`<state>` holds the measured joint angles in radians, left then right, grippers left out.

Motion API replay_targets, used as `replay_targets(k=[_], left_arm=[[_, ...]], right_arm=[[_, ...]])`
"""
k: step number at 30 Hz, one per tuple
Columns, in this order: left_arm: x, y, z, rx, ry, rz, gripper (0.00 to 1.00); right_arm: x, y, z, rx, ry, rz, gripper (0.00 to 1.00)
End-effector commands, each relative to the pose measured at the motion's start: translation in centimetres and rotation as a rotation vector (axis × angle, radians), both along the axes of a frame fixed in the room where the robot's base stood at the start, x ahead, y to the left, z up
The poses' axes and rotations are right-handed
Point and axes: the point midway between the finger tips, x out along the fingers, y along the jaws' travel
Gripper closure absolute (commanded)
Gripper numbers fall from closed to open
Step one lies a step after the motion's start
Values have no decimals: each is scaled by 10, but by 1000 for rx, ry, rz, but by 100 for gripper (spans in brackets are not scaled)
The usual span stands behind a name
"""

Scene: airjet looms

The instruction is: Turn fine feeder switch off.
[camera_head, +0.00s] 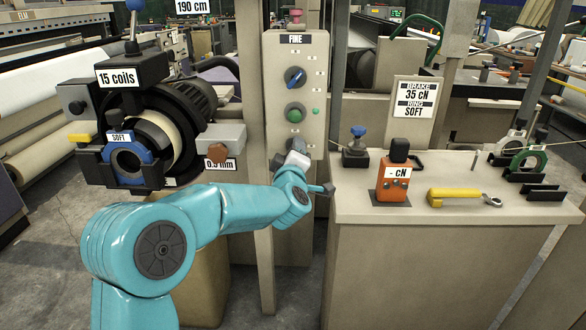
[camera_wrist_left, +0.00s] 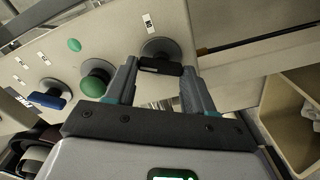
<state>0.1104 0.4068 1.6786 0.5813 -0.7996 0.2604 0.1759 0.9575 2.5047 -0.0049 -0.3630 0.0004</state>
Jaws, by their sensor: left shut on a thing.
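A beige panel (camera_head: 315,65) marked FINE stands upright in the head view. It carries a blue knob (camera_head: 294,77), a green button (camera_head: 295,112) and, lower down, a switch mostly hidden by my left gripper (camera_head: 297,155). The left wrist view shows this switch as a black handle (camera_wrist_left: 161,67) on a grey round base, lying across between my left fingertips (camera_wrist_left: 160,70). My left gripper is shut on that handle. The green button (camera_wrist_left: 94,82) and blue knob (camera_wrist_left: 48,95) are beside it there. My right gripper is not in view.
A small green lamp (camera_head: 316,111) is on the panel. The yarn feeder (camera_head: 165,115) is left of the panel, close above my left arm. A table (camera_head: 450,210) at right holds an orange meter (camera_head: 393,183) and a yellow-handled tool (camera_head: 455,195).

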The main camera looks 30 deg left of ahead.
Motion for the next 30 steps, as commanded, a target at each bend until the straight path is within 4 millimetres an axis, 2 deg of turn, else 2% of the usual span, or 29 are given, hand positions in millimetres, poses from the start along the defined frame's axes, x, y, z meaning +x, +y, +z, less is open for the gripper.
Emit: replay_targets(k=[1,3,12,21,30], left_arm=[[0,1,-4,-34,-28,1,77],[0,1,-5,-89,-61,2,77],[0,1,-3,-288,-183,1,77],[0,1,-2,-403,-253,1,77],[0,1,0,-439,-275,1,77]], right_arm=[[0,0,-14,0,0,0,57],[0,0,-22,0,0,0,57],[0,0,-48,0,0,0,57],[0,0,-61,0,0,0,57],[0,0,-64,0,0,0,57]])
